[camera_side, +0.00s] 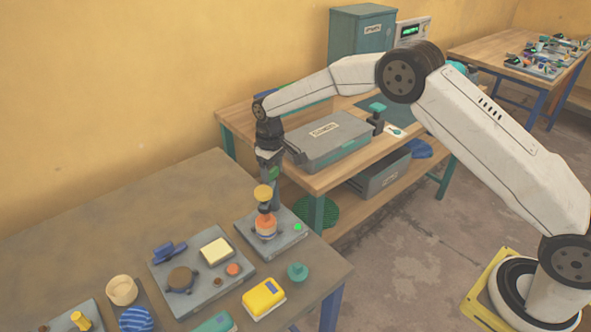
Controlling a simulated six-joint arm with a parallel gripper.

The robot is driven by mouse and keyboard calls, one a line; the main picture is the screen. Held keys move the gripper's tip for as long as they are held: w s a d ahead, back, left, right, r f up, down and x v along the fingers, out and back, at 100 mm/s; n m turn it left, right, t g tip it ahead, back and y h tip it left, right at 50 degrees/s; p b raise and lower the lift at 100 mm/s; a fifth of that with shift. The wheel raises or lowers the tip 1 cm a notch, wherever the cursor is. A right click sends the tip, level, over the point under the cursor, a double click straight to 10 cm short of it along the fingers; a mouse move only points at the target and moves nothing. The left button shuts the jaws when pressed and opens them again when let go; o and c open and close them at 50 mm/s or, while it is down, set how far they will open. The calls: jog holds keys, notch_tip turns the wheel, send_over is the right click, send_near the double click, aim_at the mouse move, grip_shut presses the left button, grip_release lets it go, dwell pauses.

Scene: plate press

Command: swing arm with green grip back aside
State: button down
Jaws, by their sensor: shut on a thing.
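My gripper (269,161) points down over the small press at the right end of the near table. It is shut on the green grip (273,174), which shows only partly between and below the jaws. The swing arm that bears the grip is mostly hidden by the gripper. A grey upright (277,194) stands just below. A small bright green button (297,227) is on the plate's right side.
Left of the press is a grey panel (161,271) with a blue handle and knobs. A teal knob (298,271) and a yellow box (263,298) stand in front. Behind, a second table holds a grey case (328,143). The near table's back left is clear.

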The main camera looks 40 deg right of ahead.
jog(key=shift+n, duration=0.4)
jog(key=n, duration=1)
jog(key=shift+n, duration=2)
grip_release()
jog(key=shift+r, duration=3.95)
